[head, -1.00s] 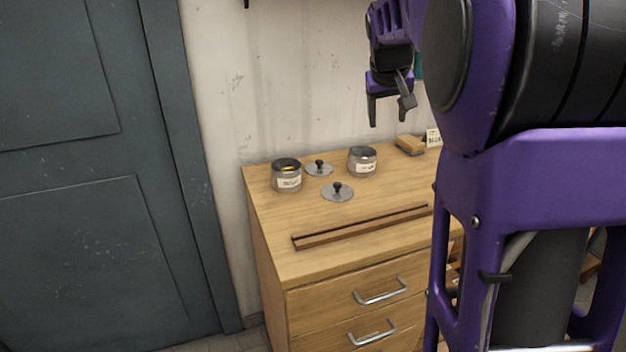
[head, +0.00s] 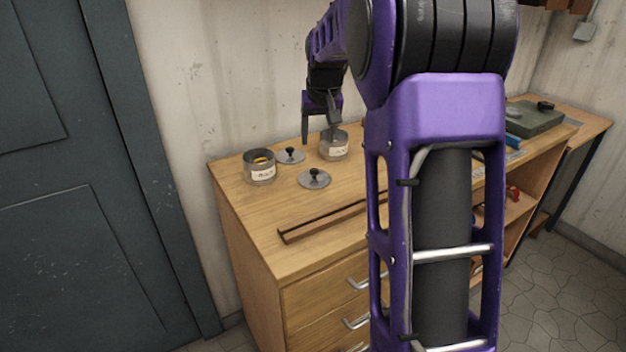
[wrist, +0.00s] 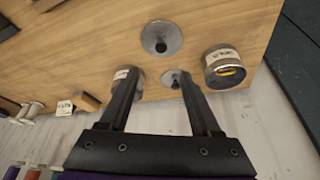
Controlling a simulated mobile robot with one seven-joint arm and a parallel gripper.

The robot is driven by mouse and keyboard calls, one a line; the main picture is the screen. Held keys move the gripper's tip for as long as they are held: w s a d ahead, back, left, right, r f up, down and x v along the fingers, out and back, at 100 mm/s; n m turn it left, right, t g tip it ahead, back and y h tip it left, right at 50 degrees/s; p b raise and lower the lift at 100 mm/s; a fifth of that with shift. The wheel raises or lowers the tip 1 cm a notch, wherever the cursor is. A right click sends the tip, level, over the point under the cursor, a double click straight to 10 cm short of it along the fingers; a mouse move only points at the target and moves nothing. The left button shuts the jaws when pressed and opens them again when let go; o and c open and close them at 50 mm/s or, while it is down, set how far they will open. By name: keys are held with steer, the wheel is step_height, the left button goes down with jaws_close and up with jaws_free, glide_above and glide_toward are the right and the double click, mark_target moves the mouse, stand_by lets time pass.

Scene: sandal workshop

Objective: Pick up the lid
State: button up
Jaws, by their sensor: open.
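Two round grey metal lids with dark knobs lie flat on the wooden cabinet top. The front lid (head: 314,180) also shows in the wrist view (wrist: 170,36). The rear lid (head: 290,157) lies between two jars; in the wrist view (wrist: 172,78) it is near one fingertip. The left open jar (head: 260,174) has a label and yellow contents, and it shows in the wrist view (wrist: 220,58). The right jar (head: 334,152) is partly behind a finger in the wrist view. My gripper (head: 319,138) is open and empty, above the back of the cabinet top.
A dark brown wooden strip (head: 325,219) lies along the front of the cabinet top. A brush-like block (wrist: 88,101) and a small label card (wrist: 65,107) are near the wall. A workbench with a green box (head: 535,115) stands to the right.

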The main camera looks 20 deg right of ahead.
glide_above(314, 170)
steer(key=s, duration=0.2)
step_height(314, 170, down, 6)
steer(key=shift+a+f+b, duration=0.1)
steer(key=shift+f+b, duration=0.1)
steer(key=shift+b, duration=0.15)
steer(key=x, duration=0.3)
steer(key=b+x, duration=0.1)
steer(key=shift+s+a+f, duration=0.1)
steer(key=shift+s+f, duration=0.1)
steer(key=shift+f, duration=0.15)
steer(key=shift+w+f, duration=0.2)
steer(key=shift+f, duration=0.2)
steer(key=shift+c, duration=0.2)
jaws_close()
